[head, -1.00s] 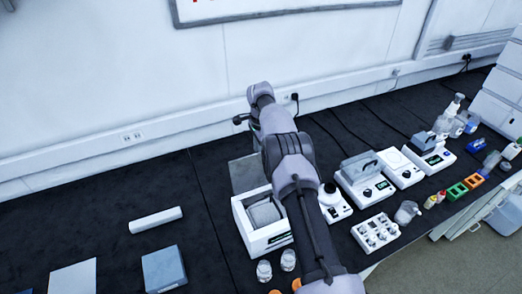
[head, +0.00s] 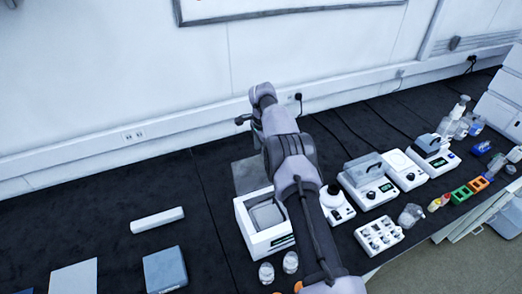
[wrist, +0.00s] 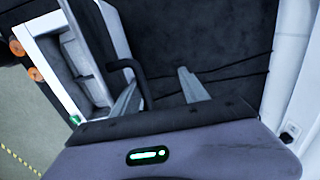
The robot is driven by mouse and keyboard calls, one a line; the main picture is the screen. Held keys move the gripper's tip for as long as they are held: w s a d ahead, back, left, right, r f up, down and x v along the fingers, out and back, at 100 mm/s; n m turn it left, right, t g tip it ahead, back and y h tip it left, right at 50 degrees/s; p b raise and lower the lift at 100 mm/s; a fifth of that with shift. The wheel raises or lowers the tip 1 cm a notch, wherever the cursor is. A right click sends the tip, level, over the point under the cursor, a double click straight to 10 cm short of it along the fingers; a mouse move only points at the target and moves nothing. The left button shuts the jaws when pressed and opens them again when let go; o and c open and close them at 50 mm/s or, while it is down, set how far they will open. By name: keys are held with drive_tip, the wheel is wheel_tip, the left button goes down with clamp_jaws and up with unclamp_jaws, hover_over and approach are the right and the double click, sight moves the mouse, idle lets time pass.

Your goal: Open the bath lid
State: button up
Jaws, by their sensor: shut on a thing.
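The bath is a white box (head: 252,240) with a small dark display, left of my arm in the head view. Its top is uncovered, showing a grey inside. The lid, a grey panel (head: 246,176), stands raised at the bath's back, partly hidden by my arm. In the wrist view the white bath (wrist: 48,82) is at the upper left, and a dark bent handle (wrist: 122,66) lies against my left finger. My gripper (wrist: 160,94) is shut on the lid handle; the exact contact is partly hidden. In the head view its fingers are hidden behind my arm.
Two small glass jars (head: 290,262) stand in front of the bath. A white instrument with a round top (head: 336,205) is close on the right, with more devices beyond. A white bar (head: 157,219) and a blue-grey box (head: 165,269) lie left. The wall is behind.

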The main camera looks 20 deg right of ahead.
wheel_tip(320, 180, up, 18)
drive_tip(key=s+p, duration=0.1)
drive_tip(key=p, duration=0.2)
drive_tip(key=shift+f, duration=0.25)
